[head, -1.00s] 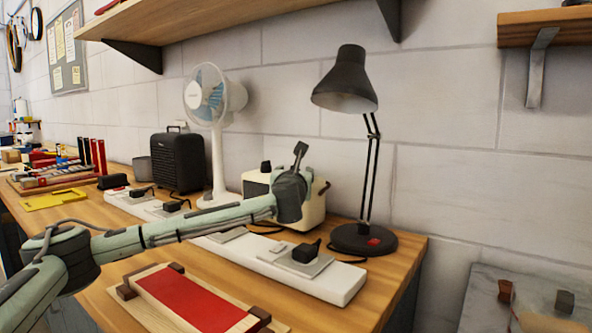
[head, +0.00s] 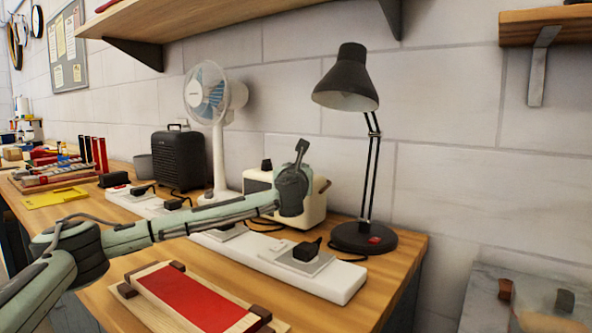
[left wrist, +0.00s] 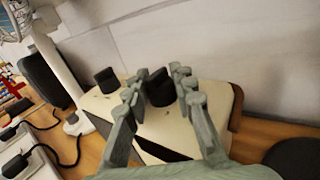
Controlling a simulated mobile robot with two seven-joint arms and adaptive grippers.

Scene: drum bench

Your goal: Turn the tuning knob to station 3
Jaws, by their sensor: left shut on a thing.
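The cream radio (head: 316,207) stands on the bench, partly hidden behind my left arm in the head view. It also shows in the left wrist view (left wrist: 155,130), with two black knobs on its top face. My left gripper (left wrist: 158,84) is shut on one of them, the black tuning knob (left wrist: 160,90), with a finger on each side. The other black knob (left wrist: 106,80) stands free to the left and also shows in the head view (head: 266,165). The station marks are too small to read. My right gripper is in neither view.
A black desk lamp (head: 369,238) stands right of the radio, and a white fan (head: 219,150) stands to its left. White power strips (head: 330,282) with black plugs lie in front. A red panel in a wooden frame (head: 190,300) lies near the bench's front edge.

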